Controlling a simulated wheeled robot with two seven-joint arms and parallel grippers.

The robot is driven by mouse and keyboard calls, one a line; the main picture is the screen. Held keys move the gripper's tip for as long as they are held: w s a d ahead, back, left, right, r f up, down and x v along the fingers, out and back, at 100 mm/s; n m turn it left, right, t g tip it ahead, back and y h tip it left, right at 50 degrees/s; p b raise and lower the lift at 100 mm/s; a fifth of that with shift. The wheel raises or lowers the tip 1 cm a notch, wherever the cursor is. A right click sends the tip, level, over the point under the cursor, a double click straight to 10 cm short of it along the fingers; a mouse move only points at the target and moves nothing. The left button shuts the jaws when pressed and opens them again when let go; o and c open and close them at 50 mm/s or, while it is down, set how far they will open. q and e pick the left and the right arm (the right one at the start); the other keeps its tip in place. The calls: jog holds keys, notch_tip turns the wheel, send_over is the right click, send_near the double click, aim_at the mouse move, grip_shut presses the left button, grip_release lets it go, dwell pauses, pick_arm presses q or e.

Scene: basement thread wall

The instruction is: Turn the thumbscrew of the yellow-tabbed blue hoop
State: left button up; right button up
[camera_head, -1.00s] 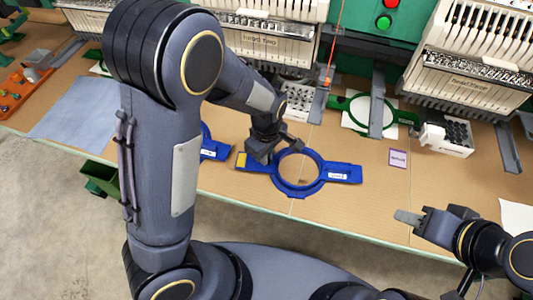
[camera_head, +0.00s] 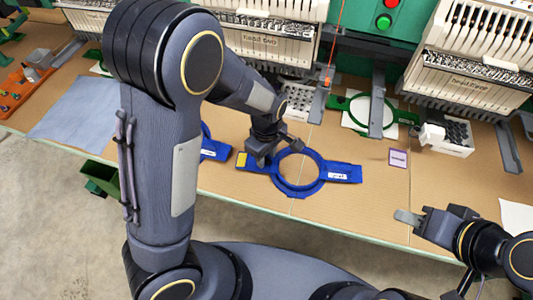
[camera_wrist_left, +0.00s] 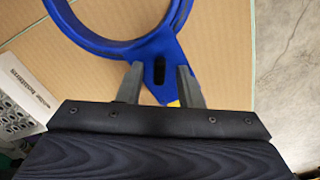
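The blue hoop (camera_head: 320,180) lies flat on the brown table, its yellow tab (camera_head: 242,160) at the left end. My left gripper (camera_head: 275,152) is over the hoop's left arm, between the ring and the yellow tab. In the left wrist view its two fingers (camera_wrist_left: 158,86) stand apart on either side of the blue arm, with a dark part (camera_wrist_left: 158,71), seemingly the thumbscrew, between them and visible gaps to each finger. The yellow tab is mostly hidden there. My right gripper (camera_head: 410,217) hangs at the lower right, away from the hoop; its finger gap is unclear.
Another blue hoop (camera_head: 213,149) lies to the left, partly behind my left arm. A green hoop (camera_head: 360,108) with white cloth is at the back, below the embroidery heads. A purple-edged label (camera_head: 398,158) lies on the right.

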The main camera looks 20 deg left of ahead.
aim_at(267, 158)
pick_arm(q)
notch_tip(267, 158, up, 7)
jog(key=shift+r, duration=0.4)
jog(key=shift+r, duration=0.1)
dwell(0.6)
jog(key=s+a+r+m+t+h, duration=0.2)
jog(key=s+a+r+m+t, duration=0.1)
jog(key=s, duration=0.5)
jog(key=s+a+r+m+t+h, duration=0.1)
jog(key=s+a+r+m+t, duration=0.1)
jog(key=s+a+r+m, duration=0.4)
jog(key=s+m, duration=0.1)
jog(key=s, duration=0.2)
jog(key=shift+m+t+h, duration=0.4)
